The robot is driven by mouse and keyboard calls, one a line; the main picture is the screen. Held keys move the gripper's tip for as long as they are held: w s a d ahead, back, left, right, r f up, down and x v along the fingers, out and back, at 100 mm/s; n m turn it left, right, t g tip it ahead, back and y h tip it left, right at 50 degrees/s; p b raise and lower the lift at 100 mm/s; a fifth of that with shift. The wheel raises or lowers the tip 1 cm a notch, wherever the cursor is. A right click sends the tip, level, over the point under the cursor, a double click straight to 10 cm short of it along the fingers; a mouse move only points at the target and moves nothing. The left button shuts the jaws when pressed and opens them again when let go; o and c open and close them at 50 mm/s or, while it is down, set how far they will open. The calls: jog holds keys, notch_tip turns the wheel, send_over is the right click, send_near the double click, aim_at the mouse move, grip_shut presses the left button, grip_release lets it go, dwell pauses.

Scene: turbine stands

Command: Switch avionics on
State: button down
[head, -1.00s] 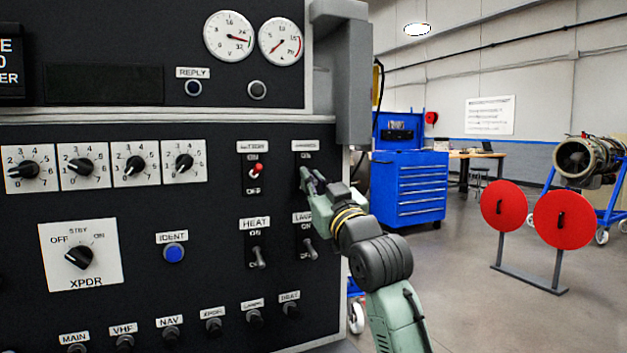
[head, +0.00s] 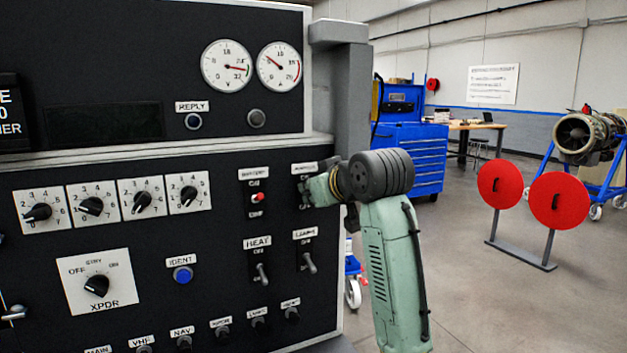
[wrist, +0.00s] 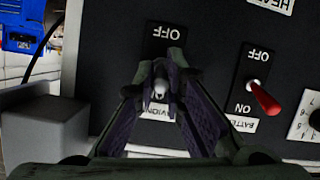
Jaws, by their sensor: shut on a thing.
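The avionics switch sits at the panel's upper right in the head view, its label and plate partly hidden by my gripper (head: 308,190). In the wrist view, which shows the panel upside down, my gripper (wrist: 161,85) is shut on the avionics switch's pale toggle (wrist: 160,90). The OFF label (wrist: 166,32) shows beyond the fingertips. The ON label is hidden behind the fingers, and the toggle's exact position is hard to tell. The AVIONICS label (wrist: 155,113) is partly covered.
The red battery switch (head: 257,198) is just left, leaning to ON in the wrist view (wrist: 263,98). Heat (head: 262,272) and lamps (head: 308,262) switches sit below. A grey post (head: 345,90) stands close on the right. Red discs (head: 558,200) stand in the open floor beyond.

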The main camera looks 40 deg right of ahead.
jog(key=shift+w+g, duration=0.1)
jog(key=shift+g, duration=0.5)
jog(key=c, duration=1.7)
grip_release()
jog(key=shift+r, duration=0.1)
jog(key=shift+o, duration=0.2)
jog(key=v, duration=1.2)
jog(key=shift+d, duration=0.15)
